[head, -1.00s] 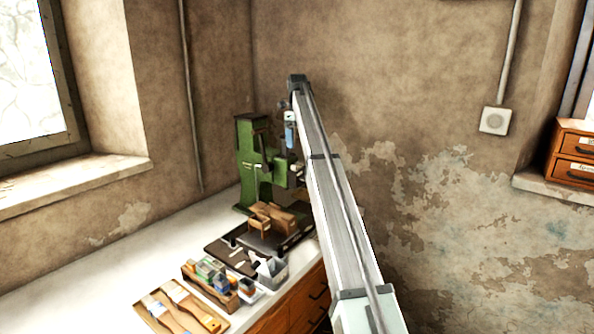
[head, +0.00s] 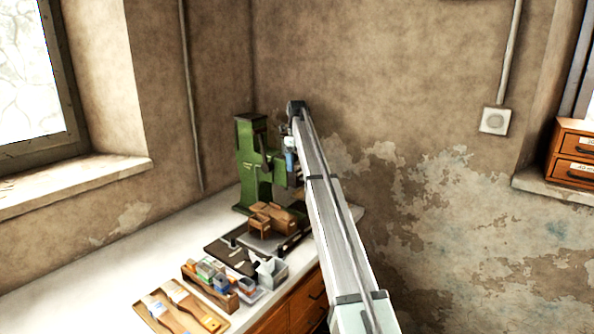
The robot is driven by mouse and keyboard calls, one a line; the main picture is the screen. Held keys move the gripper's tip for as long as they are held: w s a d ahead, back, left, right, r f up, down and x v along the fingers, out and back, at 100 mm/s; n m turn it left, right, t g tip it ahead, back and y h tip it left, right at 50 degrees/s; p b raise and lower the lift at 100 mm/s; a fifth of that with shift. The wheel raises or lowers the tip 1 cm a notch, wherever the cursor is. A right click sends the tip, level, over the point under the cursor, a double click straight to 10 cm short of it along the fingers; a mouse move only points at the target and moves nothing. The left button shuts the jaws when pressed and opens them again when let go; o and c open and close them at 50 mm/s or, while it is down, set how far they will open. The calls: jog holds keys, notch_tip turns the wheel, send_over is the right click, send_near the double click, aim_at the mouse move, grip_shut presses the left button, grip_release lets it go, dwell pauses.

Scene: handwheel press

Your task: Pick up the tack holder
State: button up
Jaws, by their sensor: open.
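I cannot tell for sure which item is the tack holder. A small brown wooden piece (head: 259,227) stands beside a larger wooden block (head: 284,217) on the dark board in front of the green press. A light grey open container (head: 272,270) stands near the board's front right corner. My gripper (head: 294,174) hangs below the far end of my arm, in front of the press and above the wooden pieces. It is open; its fingers are small and hard to make out. It is apart from the items on the board.
The green press (head: 248,165) stands at the back of the white worktop (head: 140,262). A wooden rack (head: 190,271) with several coloured items and a tray of brushes (head: 160,318) lie toward the front. The worktop's left part is clear. Walls close the corner behind.

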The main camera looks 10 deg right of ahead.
jog(key=c, duration=1.1)
jog(key=shift+c, duration=0.2)
jog(key=shift+r, duration=0.1)
